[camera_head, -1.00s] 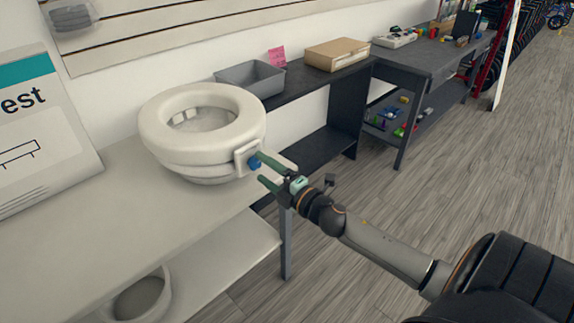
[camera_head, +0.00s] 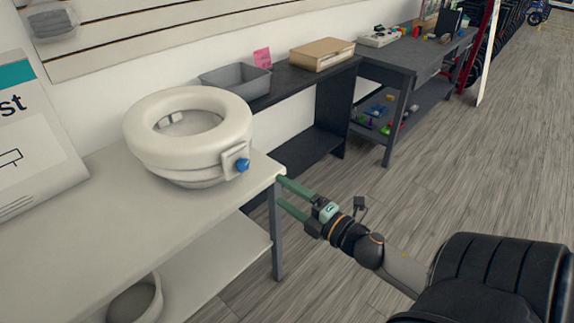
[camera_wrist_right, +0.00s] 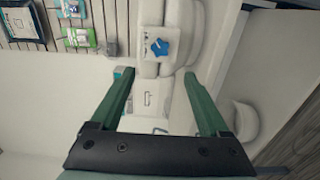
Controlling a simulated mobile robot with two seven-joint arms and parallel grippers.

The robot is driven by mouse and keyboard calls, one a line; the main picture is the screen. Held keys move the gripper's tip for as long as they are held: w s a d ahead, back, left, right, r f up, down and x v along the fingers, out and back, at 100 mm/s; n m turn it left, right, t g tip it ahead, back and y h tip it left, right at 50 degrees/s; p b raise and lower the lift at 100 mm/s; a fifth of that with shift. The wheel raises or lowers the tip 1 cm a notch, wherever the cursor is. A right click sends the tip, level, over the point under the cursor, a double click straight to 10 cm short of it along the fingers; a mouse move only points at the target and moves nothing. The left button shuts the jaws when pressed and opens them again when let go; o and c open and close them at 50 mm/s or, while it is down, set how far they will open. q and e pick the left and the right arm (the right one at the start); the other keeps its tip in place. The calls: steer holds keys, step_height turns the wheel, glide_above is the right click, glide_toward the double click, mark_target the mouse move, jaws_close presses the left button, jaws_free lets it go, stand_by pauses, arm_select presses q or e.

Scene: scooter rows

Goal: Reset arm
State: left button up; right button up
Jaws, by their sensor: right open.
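My right gripper (camera_head: 280,192) has green fingers. It is open and empty beside the right edge of the white table, apart from the machine. In the right wrist view its two fingers (camera_wrist_right: 160,84) stand wide apart with nothing between them. A white ring-shaped machine (camera_head: 183,149) with an open centre stands on the white table (camera_head: 75,225). A blue knob (camera_head: 242,165) sits on a square plate on its side. The knob also shows in the right wrist view (camera_wrist_right: 159,47), beyond the fingertips. My left gripper is not in view.
A dark bench beyond the table holds a grey bin (camera_head: 238,82) and a cardboard box (camera_head: 321,54). A farther grey workbench (camera_head: 420,58) carries small items. A white round container (camera_head: 137,300) sits on the lower shelf. Floor at right is clear.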

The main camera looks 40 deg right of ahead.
stand_by(0.4)
steer(key=s+a+f+m+g+h, duration=0.1)
steer(key=s+a+f+m+g, duration=0.15)
steer(key=f+m, duration=0.3)
steer(key=s+a+f+m+g+h, duration=0.1)
steer(key=a+f+m+g, duration=0.1)
steer(key=a+f+m, duration=0.35)
steer(key=s+a+f+m+g+y, duration=0.25)
steer(key=s+a+f, duration=0.2)
steer(key=a, duration=0.25)
steer(key=s+a+f+m+g+y, duration=0.1)
steer(key=s+a+f+m+g, duration=0.2)
steer(key=a+f, duration=0.35)
arm_select(q)
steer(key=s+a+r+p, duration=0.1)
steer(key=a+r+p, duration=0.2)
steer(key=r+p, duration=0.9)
steer(key=p, duration=0.4)
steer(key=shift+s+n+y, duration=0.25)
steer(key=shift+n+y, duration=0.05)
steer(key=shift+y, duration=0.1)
arm_select(e)
steer(key=s+d+r+t, duration=0.1)
steer(key=s+d+r, duration=0.1)
steer(key=r, duration=1.1)
steer(key=shift+d+h, duration=0.35)
steer(key=shift+d, duration=0.15)
